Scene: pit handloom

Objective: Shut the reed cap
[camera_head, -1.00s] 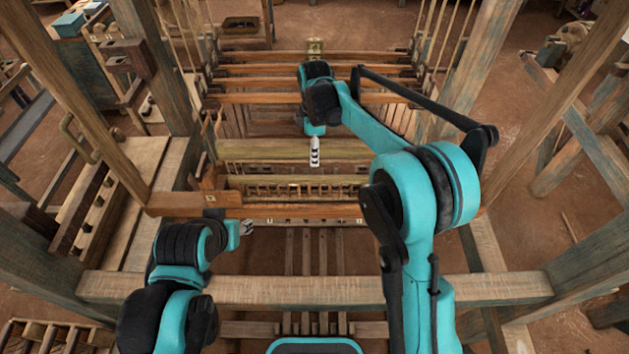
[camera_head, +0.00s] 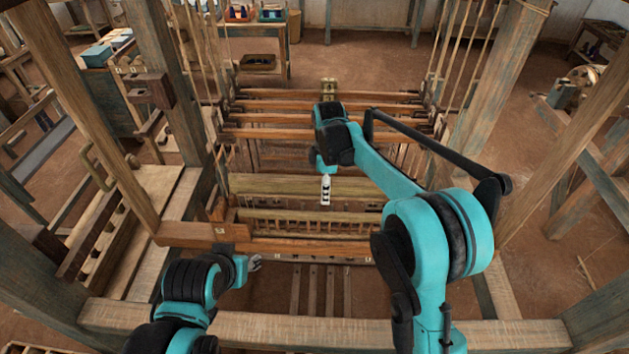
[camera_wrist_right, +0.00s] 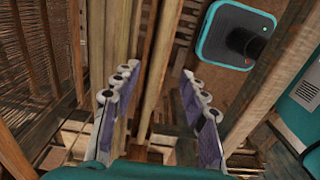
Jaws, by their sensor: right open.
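A pale wooden beam (camera_head: 285,185) lies across the loom, behind a slotted frame that looks like the reed (camera_head: 300,226). I cannot tell for certain which bar is the reed cap, or how far it stands open. My right gripper (camera_head: 326,192) points down in front of the pale beam, near its middle. In the right wrist view my right gripper (camera_wrist_right: 156,105) has its two fingers spread, with long wooden bars (camera_wrist_right: 160,60) behind and between them. No contact shows. My left gripper (camera_head: 255,263) is low at the front left of the loom; its jaws are too small to read.
A thick front crossbeam (camera_head: 270,318) spans the loom near me. Upright posts (camera_head: 490,110) stand on both sides, with cords hanging beside them. A bench (camera_head: 150,240) lies at the left. Brown bars (camera_head: 320,108) cross behind the gripper.

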